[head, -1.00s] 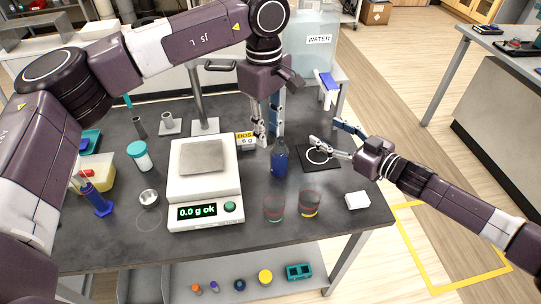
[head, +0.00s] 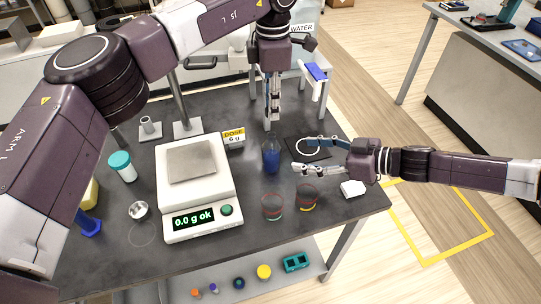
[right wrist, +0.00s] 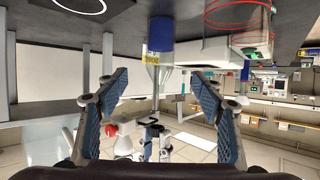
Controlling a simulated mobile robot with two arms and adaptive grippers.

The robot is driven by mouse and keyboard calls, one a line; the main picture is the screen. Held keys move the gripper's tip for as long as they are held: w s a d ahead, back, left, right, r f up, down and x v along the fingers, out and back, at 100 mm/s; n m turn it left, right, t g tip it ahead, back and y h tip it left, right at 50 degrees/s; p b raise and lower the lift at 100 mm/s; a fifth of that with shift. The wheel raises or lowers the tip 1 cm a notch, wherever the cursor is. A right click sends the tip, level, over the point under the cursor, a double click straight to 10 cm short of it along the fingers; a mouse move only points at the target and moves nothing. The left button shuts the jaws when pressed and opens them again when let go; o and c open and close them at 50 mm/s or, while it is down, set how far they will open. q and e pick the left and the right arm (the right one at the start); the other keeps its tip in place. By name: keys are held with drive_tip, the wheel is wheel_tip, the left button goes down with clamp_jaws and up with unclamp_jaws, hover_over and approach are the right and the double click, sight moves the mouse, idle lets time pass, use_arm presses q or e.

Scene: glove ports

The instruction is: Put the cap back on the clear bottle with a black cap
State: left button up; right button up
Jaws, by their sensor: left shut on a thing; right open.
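The clear bottle (head: 271,158) with blue contents stands upright on the dark table, right of the scale. It also shows in the right wrist view (right wrist: 160,35), where the picture is upside down. My left gripper (head: 272,116) is above the bottle, pointing down. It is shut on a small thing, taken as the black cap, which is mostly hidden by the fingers. My right gripper (head: 301,158) is open and empty, just right of the bottle, with its fingers toward it. In the right wrist view its spread fingers (right wrist: 158,76) have the bottle in line between them.
A scale (head: 203,230) reading 0.0 g stands left, with a dose sign (head: 234,137) behind. Two glasses (head: 272,207) (head: 307,198) stand in front of the bottle. A black mat (head: 322,153) with a white ring and a white block (head: 353,188) lie right.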

drive_tip(key=shift+a, duration=0.1)
drive_tip(key=x, duration=1.2)
drive_tip(key=shift+w+r, duration=0.1)
drive_tip(key=shift+c, duration=0.7)
clamp_jaws()
use_arm(q)
hover_over(272, 135)
drive_tip(key=shift+w+f, duration=0.15)
drive_tip(key=shift+f, duration=2.35)
drive_tip(key=shift+f, duration=0.85)
drive_tip(key=shift+f, duration=0.6)
